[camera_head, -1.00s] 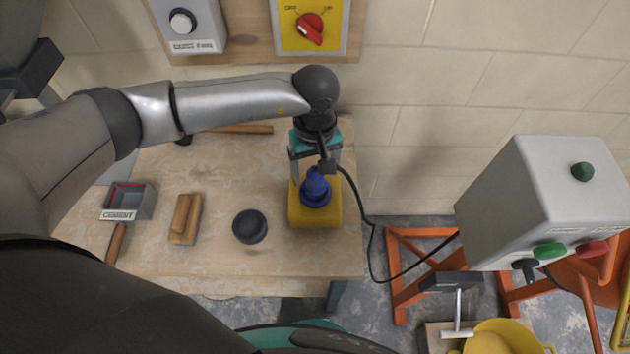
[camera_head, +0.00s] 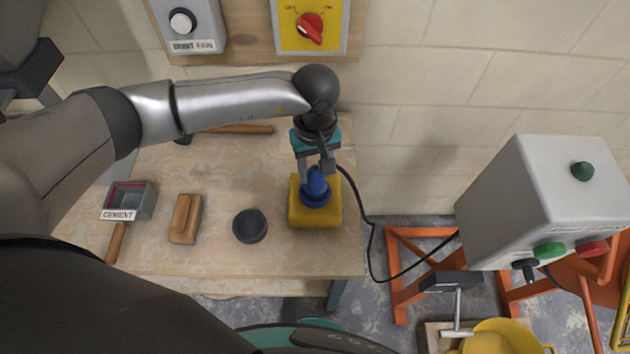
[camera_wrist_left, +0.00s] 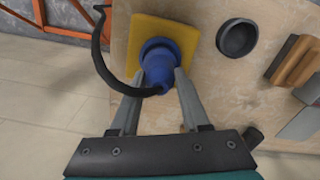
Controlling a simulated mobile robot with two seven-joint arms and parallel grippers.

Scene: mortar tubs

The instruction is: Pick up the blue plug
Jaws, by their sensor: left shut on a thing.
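The blue plug (camera_head: 315,185) stands on the yellow box (camera_head: 313,213) at the right end of the workbench. A black cable runs from it. My left gripper (camera_head: 318,168) reaches it from the back, and its fingers are shut on the plug. In the left wrist view the two fingers (camera_wrist_left: 160,80) lie on either side of the blue plug (camera_wrist_left: 158,60), over the yellow box (camera_wrist_left: 180,33). The plug still appears seated on the box. My right gripper does not show.
A dark round cup (camera_head: 250,226), a wooden float (camera_head: 186,219) and a cement box (camera_head: 128,200) are on the workbench (camera_head: 215,260). The black cable (camera_head: 371,245) hangs past the bench's right edge towards a grey control box (camera_head: 540,205) on an orange frame.

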